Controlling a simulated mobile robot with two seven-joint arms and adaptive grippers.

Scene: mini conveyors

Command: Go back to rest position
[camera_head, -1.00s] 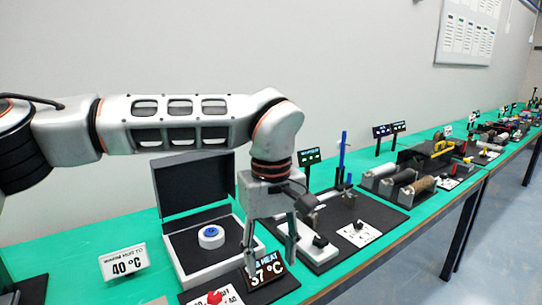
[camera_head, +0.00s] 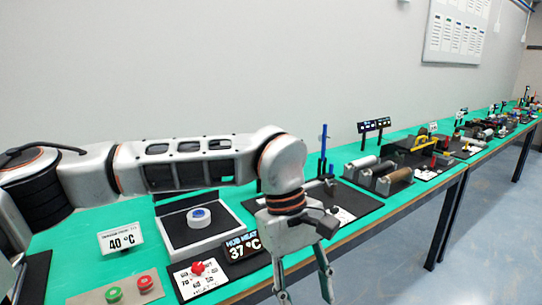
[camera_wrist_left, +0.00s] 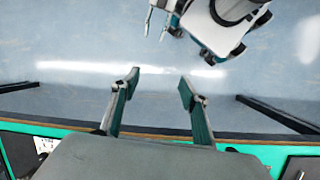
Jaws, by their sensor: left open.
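My left gripper (camera_head: 306,290) hangs in front of the table's front edge, over the floor. Its two fingers are apart with nothing between them. In the left wrist view the open fingers (camera_wrist_left: 161,82) stand over bare grey floor. At the top of that view part of my own body shows, with two thin pale prongs beside it. These may be my right gripper, but they are too small to be sure.
The green table (camera_head: 75,260) runs back to the right. Near my arm stand a grey box with a blue-and-white round piece (camera_head: 199,217), a 37 °C display (camera_head: 244,246), a 40 °C sign (camera_head: 122,238) and a button panel (camera_head: 130,291). The floor in front is clear.

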